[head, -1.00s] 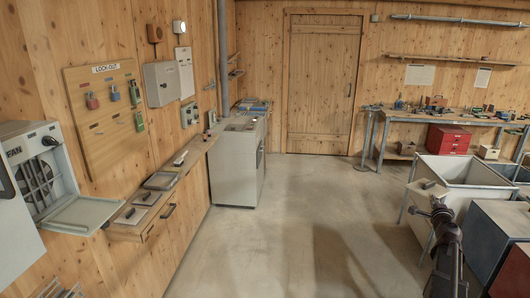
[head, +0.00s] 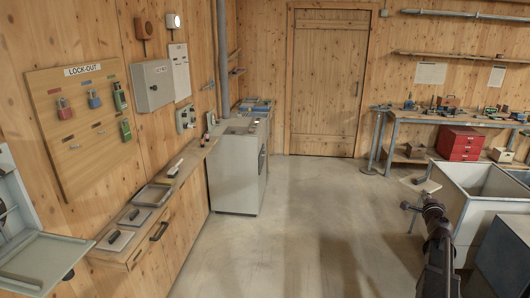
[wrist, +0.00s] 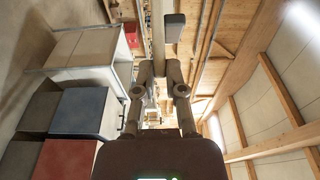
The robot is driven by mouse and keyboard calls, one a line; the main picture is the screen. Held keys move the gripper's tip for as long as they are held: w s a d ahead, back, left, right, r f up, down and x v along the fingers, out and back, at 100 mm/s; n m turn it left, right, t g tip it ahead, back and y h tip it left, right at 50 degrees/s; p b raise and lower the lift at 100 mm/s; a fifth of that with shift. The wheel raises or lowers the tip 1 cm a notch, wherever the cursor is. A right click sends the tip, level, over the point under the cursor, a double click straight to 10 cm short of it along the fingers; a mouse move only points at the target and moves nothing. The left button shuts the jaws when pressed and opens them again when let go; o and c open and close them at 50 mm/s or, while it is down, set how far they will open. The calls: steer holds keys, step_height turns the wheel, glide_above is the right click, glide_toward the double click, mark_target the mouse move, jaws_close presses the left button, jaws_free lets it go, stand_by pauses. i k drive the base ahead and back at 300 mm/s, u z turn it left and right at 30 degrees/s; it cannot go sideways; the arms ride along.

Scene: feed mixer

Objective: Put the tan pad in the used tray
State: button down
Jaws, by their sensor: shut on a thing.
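My gripper (head: 411,206) is at the right of the head view, raised over the floor in front of the grey tub. It is shut on a pale tan flat piece (head: 428,186), which I take for the tan pad. In the wrist view, the fingers (wrist: 159,78) are close together around a pale narrow strip (wrist: 157,40), probably its edge; a dark grey block (wrist: 174,28) shows beside it. A shallow grey-rimmed tray (head: 152,196) lies on the left wall shelf, far from my gripper. No label shows which tray is the used one.
Two flat plates with dark handles (head: 135,217) (head: 120,241) lie on the wooden shelf, nearer than the tray. A grey cabinet (head: 236,170) stands beyond it. The grey tub (head: 478,200) and bins are at the right. The middle floor is clear.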

mark_target(154, 194)
steer(key=u, duration=0.2)
steer(key=i, duration=0.7)
steer(key=u, duration=0.55)
steer(key=i, duration=0.55)
steer(key=u, duration=0.8)
steer(key=i, duration=0.6)
steer(key=u, duration=0.3)
